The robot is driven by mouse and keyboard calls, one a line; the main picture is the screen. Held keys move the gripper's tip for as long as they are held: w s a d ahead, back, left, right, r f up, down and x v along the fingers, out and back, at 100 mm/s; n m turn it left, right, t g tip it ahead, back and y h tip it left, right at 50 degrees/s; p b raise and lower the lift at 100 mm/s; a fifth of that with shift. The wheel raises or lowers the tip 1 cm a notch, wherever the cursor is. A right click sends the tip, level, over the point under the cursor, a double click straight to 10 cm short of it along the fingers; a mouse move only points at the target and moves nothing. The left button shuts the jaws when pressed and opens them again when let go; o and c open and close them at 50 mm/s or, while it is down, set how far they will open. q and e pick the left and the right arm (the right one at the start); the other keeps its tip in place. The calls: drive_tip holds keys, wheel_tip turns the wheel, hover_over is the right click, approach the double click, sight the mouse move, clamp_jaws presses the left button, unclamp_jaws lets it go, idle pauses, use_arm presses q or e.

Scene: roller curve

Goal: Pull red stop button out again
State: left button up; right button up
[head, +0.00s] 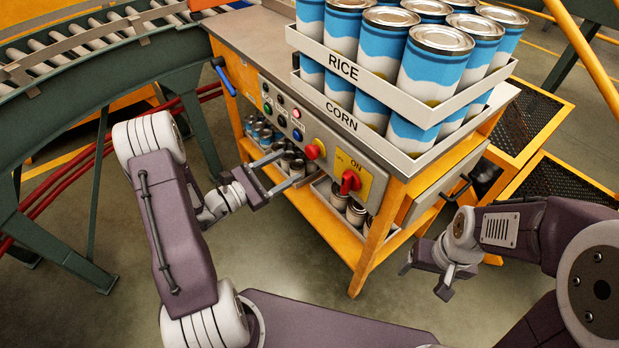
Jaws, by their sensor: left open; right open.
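The red stop button (313,151) is a round red knob on the grey control panel (277,100), on the side of the orange workbench. Whether it is pressed in or out is too small to tell. My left gripper (292,166) is open and empty, just below and left of the button in the picture, its fingers pointing toward the panel. It appears apart from the button. My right gripper (424,280) is open and empty over the floor, right of the workbench's front leg, well away from the panel.
A red rotary switch (349,182) on a yellow plate marked ON sits right of the button. Cans in trays labelled RICE (343,66) and CORN (341,115) stand on the workbench (235,40). More cans fill lower shelves. A roller conveyor (75,40) curves at upper left.

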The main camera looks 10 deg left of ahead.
sight(309, 154)
use_arm(q)
drive_tip(key=x, duration=0.9)
drive_tip(key=shift+a+b, duration=0.1)
drive_tip(key=shift+b, duration=0.3)
